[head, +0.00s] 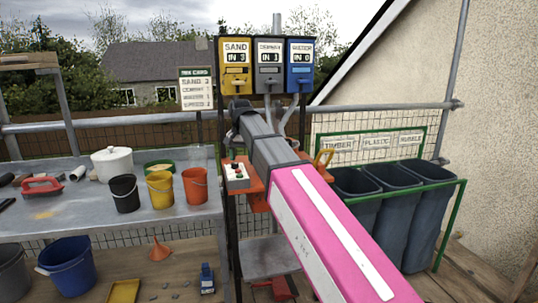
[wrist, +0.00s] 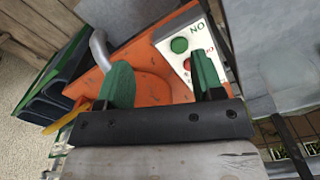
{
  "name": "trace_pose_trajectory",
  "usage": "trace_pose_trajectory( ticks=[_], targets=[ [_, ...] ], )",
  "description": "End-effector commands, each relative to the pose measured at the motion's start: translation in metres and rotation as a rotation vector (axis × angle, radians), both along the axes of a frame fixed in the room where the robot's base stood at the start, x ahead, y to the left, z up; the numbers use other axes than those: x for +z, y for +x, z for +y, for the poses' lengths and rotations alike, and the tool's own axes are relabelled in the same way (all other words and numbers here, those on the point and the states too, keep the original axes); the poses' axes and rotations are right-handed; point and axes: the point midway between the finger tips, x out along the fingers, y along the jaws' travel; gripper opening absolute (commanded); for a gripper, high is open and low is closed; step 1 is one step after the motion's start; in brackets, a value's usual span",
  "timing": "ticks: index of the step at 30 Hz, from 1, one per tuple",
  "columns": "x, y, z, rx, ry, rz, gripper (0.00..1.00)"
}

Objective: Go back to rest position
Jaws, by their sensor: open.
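My gripper (wrist: 162,82) is open, with two green fingers spread apart and nothing between them. It hangs over an orange machine surface (wrist: 150,88). The right finger overlaps the edge of a white control panel (wrist: 170,52), which has a green button (wrist: 179,45) and a red button (wrist: 187,64). I cannot tell whether that finger touches it. In the head view, my pink and grey arm reaches from the lower right to the machine. The white control panel (head: 237,174) shows there beside the arm. The gripper fingers cannot be made out in the head view.
Yellow (head: 236,66), grey (head: 269,66) and blue (head: 300,65) dispensers stand behind the arm. A workbench (head: 70,215) at left holds black, yellow and orange buckets (head: 195,186). Dark bins (head: 390,205) stand at right. A yellow-orange handle (head: 323,158) rises close to the arm.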

Motion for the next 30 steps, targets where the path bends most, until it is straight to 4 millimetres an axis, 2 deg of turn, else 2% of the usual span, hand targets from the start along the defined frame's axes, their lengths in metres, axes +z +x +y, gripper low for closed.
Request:
trace_pose_trajectory(
  ticks=[8,14,17,22,30],
  targets=[
    [-0.039,0.000,-0.025,0.008,-0.001,0.002,0.61],
    [-0.078,-0.002,-0.052,0.020,-0.001,0.002,0.61],
    [-0.106,-0.006,-0.071,0.028,-0.002,0.003,0.61],
    [-0.165,-0.017,-0.113,0.047,-0.001,0.003,0.61],
    [-0.247,-0.047,-0.177,0.077,-0.001,0.001,0.61]
  ],
)
